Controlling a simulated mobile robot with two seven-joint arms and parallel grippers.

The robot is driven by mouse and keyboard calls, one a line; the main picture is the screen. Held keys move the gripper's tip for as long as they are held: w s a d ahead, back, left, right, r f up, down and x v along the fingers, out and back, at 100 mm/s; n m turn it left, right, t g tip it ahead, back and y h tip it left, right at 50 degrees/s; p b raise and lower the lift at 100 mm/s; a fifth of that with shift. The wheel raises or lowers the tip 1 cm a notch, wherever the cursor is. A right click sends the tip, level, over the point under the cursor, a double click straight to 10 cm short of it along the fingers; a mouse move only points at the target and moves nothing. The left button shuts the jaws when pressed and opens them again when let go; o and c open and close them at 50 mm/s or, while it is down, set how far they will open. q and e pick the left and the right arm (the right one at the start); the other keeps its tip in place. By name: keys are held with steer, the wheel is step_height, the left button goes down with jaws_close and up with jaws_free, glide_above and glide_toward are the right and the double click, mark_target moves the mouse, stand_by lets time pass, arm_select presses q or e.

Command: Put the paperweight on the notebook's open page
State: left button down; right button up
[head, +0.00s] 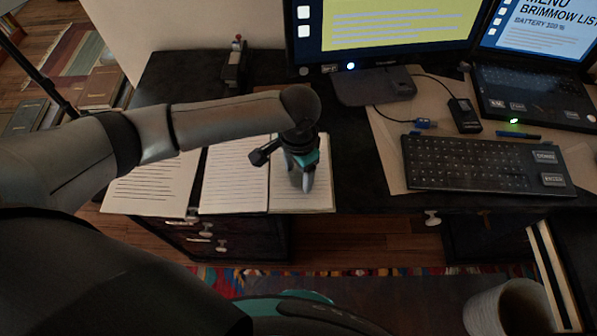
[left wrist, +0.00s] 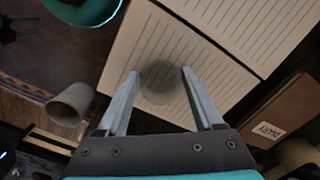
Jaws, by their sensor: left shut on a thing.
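The notebook (head: 235,165) lies open on the dark desk, its lined pages facing up. In the left wrist view its page (left wrist: 205,120) spreads beneath the fingers. My left gripper (head: 301,183) is over the right-hand page, pointing down. In the left wrist view its two fingers (left wrist: 159,78) are on either side of a round, greyish, see-through thing, which looks like the paperweight (left wrist: 158,84). The gripper is shut on it. I cannot tell whether the paperweight touches the page. My right gripper is not in view.
A keyboard (head: 480,165), a monitor (head: 385,22) and a laptop (head: 530,95) stand to the right. A small dark stand (head: 235,65) is at the back left. A pale bin (head: 490,312) is at the bottom right. A brown diary (left wrist: 276,110) shows in the left wrist view.

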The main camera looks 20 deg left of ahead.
mark_target(298, 172)
arm_select(q)
steer(key=shift+r, duration=0.1)
steer(key=shift+c, duration=0.2)
jaws_free()
step_height(298, 172, up, 12)
steer(key=p, duration=0.3)
steer(key=shift+p, duration=0.3)
